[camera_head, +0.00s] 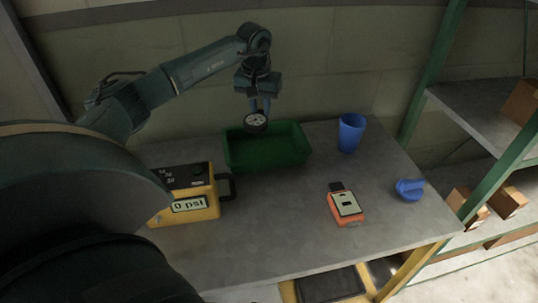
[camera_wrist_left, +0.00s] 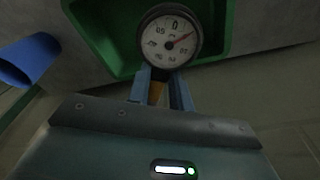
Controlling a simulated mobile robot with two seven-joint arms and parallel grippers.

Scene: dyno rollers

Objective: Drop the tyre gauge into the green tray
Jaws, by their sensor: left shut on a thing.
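The tyre gauge (camera_head: 256,121), a round white dial with a dark rim, is held by my left gripper (camera_head: 260,104), which is shut on it. In the head view the gauge hangs above the back left part of the green tray (camera_head: 285,157). In the left wrist view the dial (camera_wrist_left: 169,38) shows beyond the fingertips (camera_wrist_left: 162,82), in front of the tray (camera_wrist_left: 98,38). The tray stands on the grey table and its visible inside looks empty. My right gripper is in neither view.
Green-framed shelves (camera_head: 480,115) stand at the right. The table's front middle is clear.

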